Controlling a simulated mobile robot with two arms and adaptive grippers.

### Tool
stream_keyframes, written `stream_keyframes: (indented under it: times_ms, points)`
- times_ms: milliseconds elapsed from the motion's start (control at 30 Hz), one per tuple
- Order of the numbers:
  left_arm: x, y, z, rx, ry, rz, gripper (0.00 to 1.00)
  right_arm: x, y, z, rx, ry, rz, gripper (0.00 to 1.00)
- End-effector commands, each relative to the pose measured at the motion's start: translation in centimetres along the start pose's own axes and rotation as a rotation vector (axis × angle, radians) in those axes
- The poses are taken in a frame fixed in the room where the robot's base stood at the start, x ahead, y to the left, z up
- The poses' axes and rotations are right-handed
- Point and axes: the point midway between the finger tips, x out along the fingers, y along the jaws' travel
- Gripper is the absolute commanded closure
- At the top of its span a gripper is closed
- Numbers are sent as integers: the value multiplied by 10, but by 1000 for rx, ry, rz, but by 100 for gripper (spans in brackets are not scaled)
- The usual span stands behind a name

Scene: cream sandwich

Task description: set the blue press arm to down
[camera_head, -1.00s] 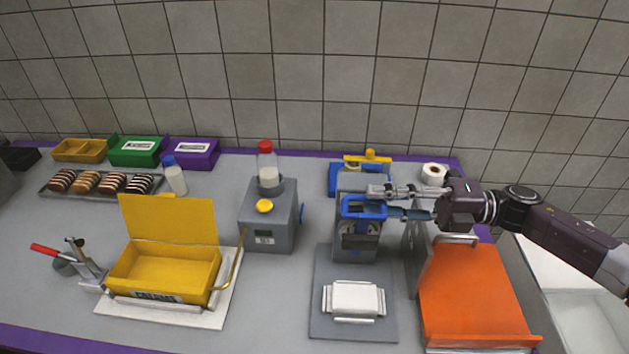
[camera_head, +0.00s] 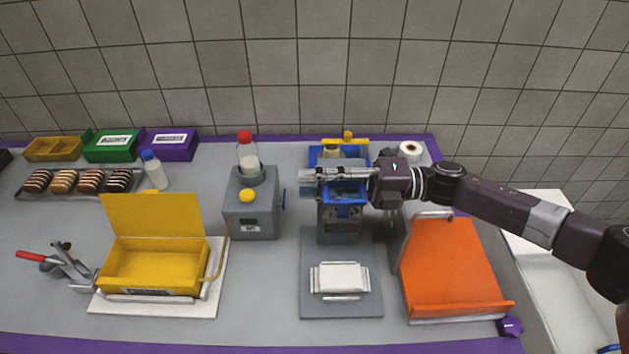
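The grey press (camera_head: 340,229) stands right of centre, with the blue press arm (camera_head: 347,197) at its upper front. The blue arm is partly covered by my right gripper (camera_head: 312,175), which comes in from the right. Its fingers point left and lie across the top of the blue arm. I cannot tell whether they touch it or how far apart they are. A white block (camera_head: 340,277) in a holder lies on the grey plate (camera_head: 341,308) in front of the press. My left gripper is not in view.
An orange tray (camera_head: 452,262) stands right of the press, under my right arm. A grey dispenser (camera_head: 251,216) with a red-capped bottle (camera_head: 248,153) stands to the left. An open yellow box (camera_head: 152,268) is farther left. A blue and yellow device (camera_head: 343,143) stands behind the press.

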Motion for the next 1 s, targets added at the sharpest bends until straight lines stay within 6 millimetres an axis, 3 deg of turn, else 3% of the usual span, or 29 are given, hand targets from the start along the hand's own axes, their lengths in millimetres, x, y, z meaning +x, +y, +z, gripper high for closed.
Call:
stream_keyframes:
  times_ms: [67,300,767,1000]
  points:
    - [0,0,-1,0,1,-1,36,0,0,0,0,0,0,75]
    - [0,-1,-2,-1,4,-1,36,0,0,0,0,0,0,100]
    - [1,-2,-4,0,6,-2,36,0,1,-1,-5,0,3,100]
    - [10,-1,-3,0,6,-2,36,-1,-2,-15,-77,1,5,100]
